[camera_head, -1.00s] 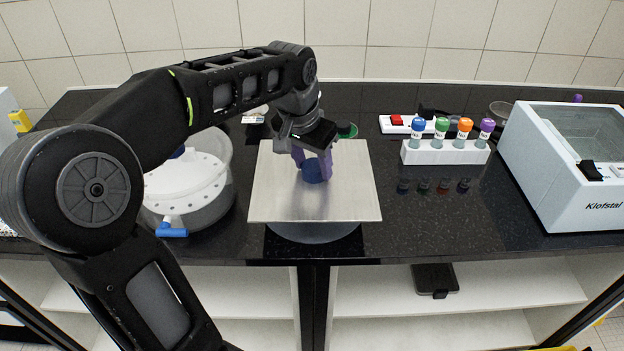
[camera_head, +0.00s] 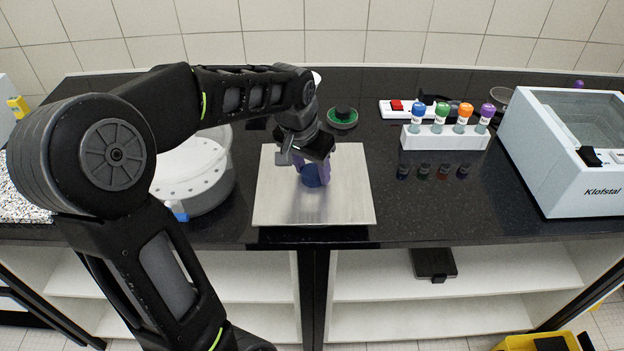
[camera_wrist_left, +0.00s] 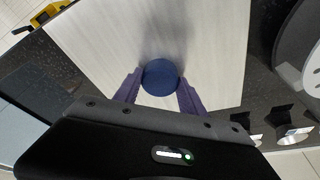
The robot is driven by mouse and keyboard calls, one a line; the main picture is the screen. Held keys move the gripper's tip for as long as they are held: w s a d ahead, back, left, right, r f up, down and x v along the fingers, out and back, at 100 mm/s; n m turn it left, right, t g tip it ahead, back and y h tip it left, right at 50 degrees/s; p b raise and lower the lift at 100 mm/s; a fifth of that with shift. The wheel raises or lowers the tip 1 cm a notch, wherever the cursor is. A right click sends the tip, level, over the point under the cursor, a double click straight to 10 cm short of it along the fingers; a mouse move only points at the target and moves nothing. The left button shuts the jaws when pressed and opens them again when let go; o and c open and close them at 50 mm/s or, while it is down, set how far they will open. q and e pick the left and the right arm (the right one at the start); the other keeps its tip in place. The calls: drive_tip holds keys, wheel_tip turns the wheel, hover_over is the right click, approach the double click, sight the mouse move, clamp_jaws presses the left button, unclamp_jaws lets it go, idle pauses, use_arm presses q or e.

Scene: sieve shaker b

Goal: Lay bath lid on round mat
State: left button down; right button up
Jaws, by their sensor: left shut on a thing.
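The bath lid is a flat, square, brushed-metal plate (camera_head: 345,195) with a round blue knob (camera_head: 315,175) in its middle. It lies level at the front middle of the dark counter or just above it; I cannot tell whether it touches. My left gripper (camera_head: 313,172), with purple fingers, comes down from above and is shut on the knob. The left wrist view shows the fingers on both sides of the blue knob (camera_wrist_left: 160,77), with the pale plate (camera_wrist_left: 110,35) beyond. The round mat is hidden beneath the plate. My right gripper is not in view.
A round tub (camera_head: 205,180) with a white perforated top stands close left of the plate. Behind is a green dish (camera_head: 342,118). A white rack (camera_head: 445,138) of colour-capped vials and a white Klofstal machine (camera_head: 580,160) stand right. Counter between plate and rack is clear.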

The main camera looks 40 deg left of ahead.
sight(312, 182)
use_arm(q)
drive_tip(key=shift+r, duration=0.1)
drive_tip(key=shift+f, duration=1.9)
drive_tip(key=shift+f, duration=0.2)
drive_tip(key=c, duration=0.7)
unclamp_jaws()
drive_tip(key=shift+r, duration=0.1)
drive_tip(key=shift+o, duration=0.2)
drive_tip(key=v, duration=1.2)
drive_tip(key=shift+r, duration=0.1)
